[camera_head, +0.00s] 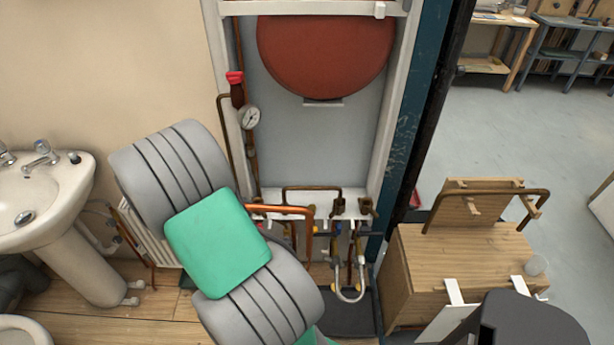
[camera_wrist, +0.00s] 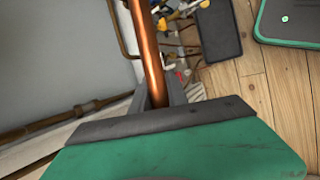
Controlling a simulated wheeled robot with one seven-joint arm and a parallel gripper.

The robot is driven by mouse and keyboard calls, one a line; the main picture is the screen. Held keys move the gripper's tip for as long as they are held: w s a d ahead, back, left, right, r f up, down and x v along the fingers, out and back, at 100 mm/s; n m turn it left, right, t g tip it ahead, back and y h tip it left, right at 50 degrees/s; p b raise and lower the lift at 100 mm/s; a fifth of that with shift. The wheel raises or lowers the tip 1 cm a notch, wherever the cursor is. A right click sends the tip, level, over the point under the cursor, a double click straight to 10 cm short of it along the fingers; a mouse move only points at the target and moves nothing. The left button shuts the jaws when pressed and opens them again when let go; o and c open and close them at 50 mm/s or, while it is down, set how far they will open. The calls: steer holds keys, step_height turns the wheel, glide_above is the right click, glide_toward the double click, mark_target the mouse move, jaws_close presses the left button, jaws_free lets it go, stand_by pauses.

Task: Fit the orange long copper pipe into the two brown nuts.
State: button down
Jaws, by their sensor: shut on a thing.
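The orange copper pipe (camera_head: 282,209) reaches out from behind my arm in the head view, then bends down at its right end in front of the boiler's lower bracket. In the wrist view the bright pipe (camera_wrist: 149,62) runs up from between the two fingers of my gripper (camera_wrist: 157,97), which is shut on it. My arm hides the gripper and the pipe's left part in the head view. Two brown nut-like fittings, one (camera_head: 338,206) and another (camera_head: 367,207) to its right, sit on the white bracket. I cannot tell whether the pipe's ends touch any nut.
A dull brown bent pipe (camera_head: 312,188) stands on the bracket behind the orange one. Hoses and valves (camera_head: 345,265) hang below. A pressure gauge (camera_head: 249,118) is at upper left. A wooden box (camera_head: 460,255) with another brown pipe (camera_head: 490,191) stands at right; a sink (camera_head: 40,200) at left.

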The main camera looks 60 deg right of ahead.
steer(key=s+d+r+p, duration=0.1)
steer(key=s+d+r, duration=0.2)
steer(key=s+d, duration=1.3)
steer(key=w+d+b, duration=0.2)
steer(key=w+d, duration=0.4)
steer(key=d, duration=0.4)
steer(key=shift+d+r+n+t, duration=0.2)
steer(key=shift+n+t, duration=0.1)
steer(key=shift+n, duration=0.1)
